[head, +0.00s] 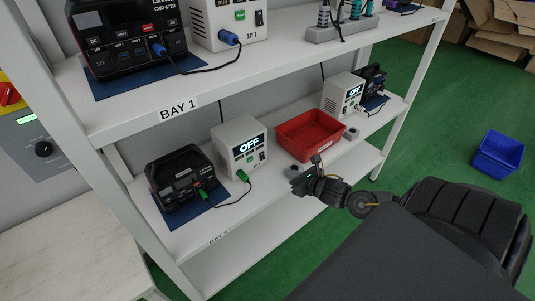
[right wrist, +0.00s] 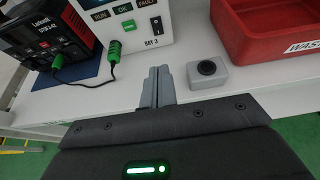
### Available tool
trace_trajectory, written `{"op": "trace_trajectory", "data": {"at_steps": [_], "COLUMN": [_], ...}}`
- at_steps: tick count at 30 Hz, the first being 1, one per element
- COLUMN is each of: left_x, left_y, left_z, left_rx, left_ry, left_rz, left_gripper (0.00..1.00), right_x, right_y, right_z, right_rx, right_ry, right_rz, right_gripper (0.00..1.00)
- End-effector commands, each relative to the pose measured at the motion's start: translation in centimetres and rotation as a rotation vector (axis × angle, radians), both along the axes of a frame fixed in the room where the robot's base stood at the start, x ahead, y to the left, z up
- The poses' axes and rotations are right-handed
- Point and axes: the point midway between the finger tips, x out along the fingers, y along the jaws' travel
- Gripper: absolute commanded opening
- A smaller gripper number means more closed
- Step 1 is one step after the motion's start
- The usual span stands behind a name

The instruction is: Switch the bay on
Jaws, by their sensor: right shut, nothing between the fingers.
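The bay 3 unit (head: 240,148) is a white box on the lower shelf, its screen reading OFF. The right wrist view shows its lower front (right wrist: 145,20) with RUN, OK and FAULT labels, a black rocker switch (right wrist: 156,24) and a green plug (right wrist: 115,48). A black charger (head: 180,178) stands left of it, joined by a cable. A grey box with a round black button (right wrist: 207,72) sits right of the unit. My right gripper (right wrist: 158,88) is shut and empty, in front of the shelf edge, left of the button box and apart from it. My left gripper is out of view.
A red bin (head: 310,134) stands right of the unit. Another white unit reading OFF (head: 343,95) is farther along. The upper shelf (head: 130,124), labelled BAY 1, overhangs. A blue bin (head: 498,152) lies on the open green floor.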

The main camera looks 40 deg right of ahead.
Motion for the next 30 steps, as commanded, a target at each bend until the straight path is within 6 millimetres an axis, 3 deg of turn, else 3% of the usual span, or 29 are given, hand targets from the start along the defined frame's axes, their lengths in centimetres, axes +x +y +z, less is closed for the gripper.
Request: {"op": "trace_trajectory", "data": {"at_steps": [7, 11, 24, 30], "left_x": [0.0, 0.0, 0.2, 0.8], "left_y": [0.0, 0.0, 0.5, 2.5], "left_z": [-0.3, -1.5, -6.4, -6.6], "left_rx": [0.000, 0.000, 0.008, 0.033], "left_ry": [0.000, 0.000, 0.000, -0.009], "left_rz": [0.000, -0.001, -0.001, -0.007], "left_gripper": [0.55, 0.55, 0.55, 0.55], "right_x": [0.3, 1.5, 9.5, 12.0], "right_y": [0.0, 0.0, -0.2, -0.2], "right_z": [-0.3, -1.1, -4.6, -4.6], "right_rx": [0.003, 0.003, 0.005, 0.005], "right_ry": [0.000, -0.001, -0.002, 0.001], "right_rz": [-0.003, -0.003, -0.004, -0.003], "right_gripper": [0.00, 0.00, 0.00, 0.00]}}
